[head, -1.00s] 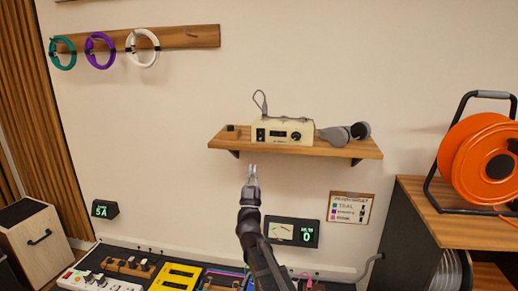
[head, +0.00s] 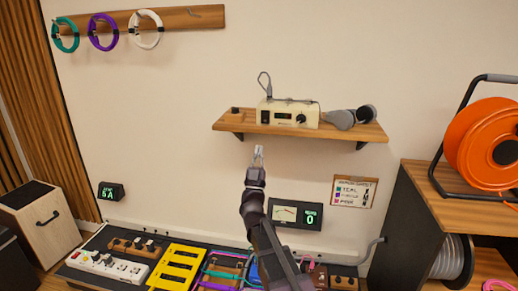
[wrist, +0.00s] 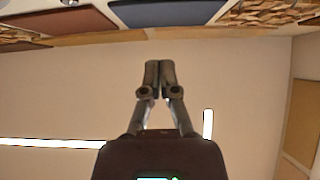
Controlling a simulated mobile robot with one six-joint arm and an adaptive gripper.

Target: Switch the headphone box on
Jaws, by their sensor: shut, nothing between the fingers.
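The headphone box (head: 288,113) is a small cream unit on a wooden wall shelf (head: 360,131). Its front has a dark switch at the left, a small display in the middle and a dark knob at the right. Whether the switch is on is too small to tell. My gripper (head: 258,150) is shut and empty, pointing up, just below the shelf's front edge and a little left of the box. In the wrist view my gripper (wrist: 160,68) shows its fingers together against wall and ceiling; the box is not in that view.
Grey headphones (head: 352,117) lie right of the box, and a small dark block (head: 235,111) sits left of it. A cable rises behind the box. An orange reel (head: 487,150) stands on a cabinet at right. A power strip (head: 108,265) and pedals lie below.

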